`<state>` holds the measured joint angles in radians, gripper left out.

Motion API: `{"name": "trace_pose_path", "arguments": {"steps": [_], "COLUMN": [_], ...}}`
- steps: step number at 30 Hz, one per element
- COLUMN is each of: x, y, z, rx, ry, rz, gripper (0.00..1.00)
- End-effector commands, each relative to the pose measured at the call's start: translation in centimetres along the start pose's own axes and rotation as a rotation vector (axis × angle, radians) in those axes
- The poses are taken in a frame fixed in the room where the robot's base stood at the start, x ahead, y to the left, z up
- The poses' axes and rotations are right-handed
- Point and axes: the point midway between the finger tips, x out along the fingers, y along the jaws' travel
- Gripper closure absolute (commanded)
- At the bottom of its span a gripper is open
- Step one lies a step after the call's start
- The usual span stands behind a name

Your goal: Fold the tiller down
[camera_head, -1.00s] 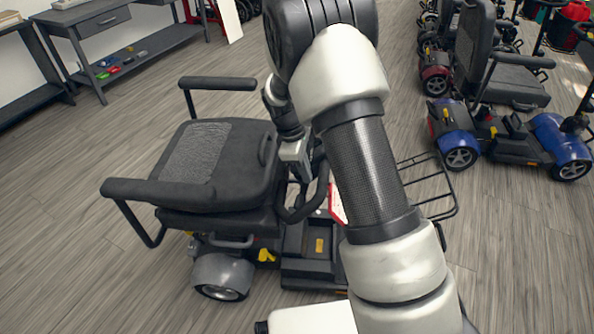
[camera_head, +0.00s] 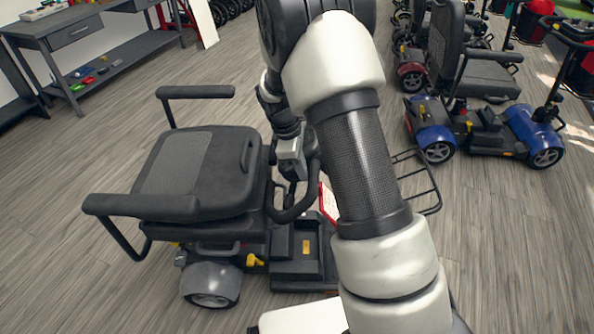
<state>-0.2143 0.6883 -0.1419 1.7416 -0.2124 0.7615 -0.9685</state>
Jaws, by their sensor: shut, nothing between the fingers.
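The grey scooter (camera_head: 213,281) stands left of centre, with its black seat (camera_head: 195,172) facing up. Part of its tiller shows as a black curved handle (camera_head: 298,208) between the seat and my arm, low over the seat's right edge. The rest of the tiller is hidden behind my arm. My gripper (camera_head: 291,178) points down at this handle, just right of the seat. Its fingers are small and dark, shut with nothing held. I cannot tell whether they touch the handle.
A wire basket (camera_head: 420,190) sticks out right of my arm. A blue scooter (camera_head: 478,130) and other scooters stand in a row at the upper right. A dark workbench (camera_head: 90,50) stands at the upper left. The floor at left and lower right is clear.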

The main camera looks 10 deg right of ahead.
Motion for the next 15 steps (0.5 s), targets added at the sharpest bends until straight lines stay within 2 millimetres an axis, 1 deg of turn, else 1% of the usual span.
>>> {"name": "trace_pose_path", "arguments": {"steps": [5,8,11,14,15], "x": [0.1,-0.5,-1.9,-4.0,-5.0], "y": [0.0,0.0,0.1,0.1,0.1], "z": [-0.1,-0.1,-0.1,-0.1,-0.1], "rx": [0.0,0.0,-0.001,-0.002,-0.002], "ry": [0.0,0.001,0.003,0.004,0.003], "rz": [0.0,0.001,0.004,0.005,0.004], "gripper": [1.0,1.0,1.0,1.0,1.0]}}
